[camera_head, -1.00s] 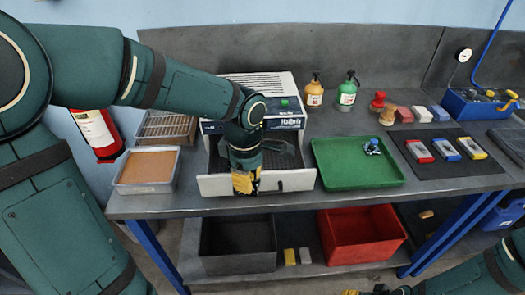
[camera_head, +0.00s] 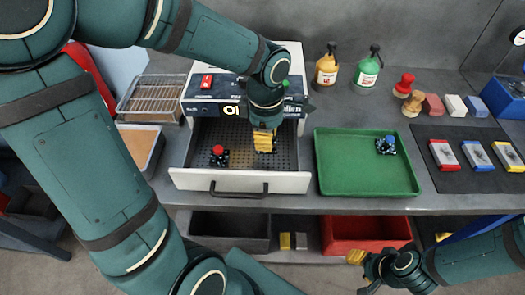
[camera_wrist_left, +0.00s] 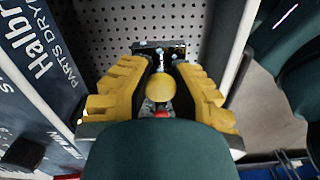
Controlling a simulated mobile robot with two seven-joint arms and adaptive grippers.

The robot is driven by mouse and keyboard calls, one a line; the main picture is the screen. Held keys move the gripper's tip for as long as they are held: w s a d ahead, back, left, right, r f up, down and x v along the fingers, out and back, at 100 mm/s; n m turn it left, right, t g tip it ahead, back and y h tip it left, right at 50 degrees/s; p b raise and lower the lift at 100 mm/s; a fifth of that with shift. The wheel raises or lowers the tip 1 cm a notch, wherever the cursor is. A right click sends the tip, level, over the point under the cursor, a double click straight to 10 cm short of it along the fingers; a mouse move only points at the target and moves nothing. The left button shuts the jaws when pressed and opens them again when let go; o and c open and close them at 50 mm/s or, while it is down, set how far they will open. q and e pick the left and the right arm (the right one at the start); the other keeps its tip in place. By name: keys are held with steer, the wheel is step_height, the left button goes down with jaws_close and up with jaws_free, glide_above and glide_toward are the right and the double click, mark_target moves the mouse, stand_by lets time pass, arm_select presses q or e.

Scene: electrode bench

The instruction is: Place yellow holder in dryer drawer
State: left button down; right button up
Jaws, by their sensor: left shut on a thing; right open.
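The dryer (camera_head: 200,88) is a white box with a dark lettered front. Its drawer (camera_head: 240,180) is pulled open, with a perforated dark floor. My left gripper (camera_head: 265,142) is over the right half of the drawer, pointing down. It is shut on the yellow holder, whose yellow knob (camera_wrist_left: 160,88) and dark base (camera_wrist_left: 170,48) show between the yellow fingers in the left wrist view. I cannot tell whether the base touches the floor. A red-knobbed holder (camera_head: 218,155) stands in the drawer's left half. My right gripper (camera_head: 360,268) is open and empty, low at the front right.
A green tray (camera_head: 350,180) with a blue-knobbed holder (camera_head: 386,145) is right of the drawer. Two bottles (camera_head: 327,68) stand behind it. A wire rack (camera_head: 150,98) is at left. A dark mat (camera_head: 455,180) with coloured blocks lies at right. Bins (camera_head: 365,235) sit below.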

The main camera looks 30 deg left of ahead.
mark_target(266, 161)
arm_select(q)
step_height(266, 161, down, 6)
steer(key=shift+w+b, duration=0.1)
steer(key=shift+b, duration=0.55)
steer(key=shift+r, duration=0.1)
steer(key=shift+f, duration=0.2)
steer(key=c, duration=1)
jaws_free()
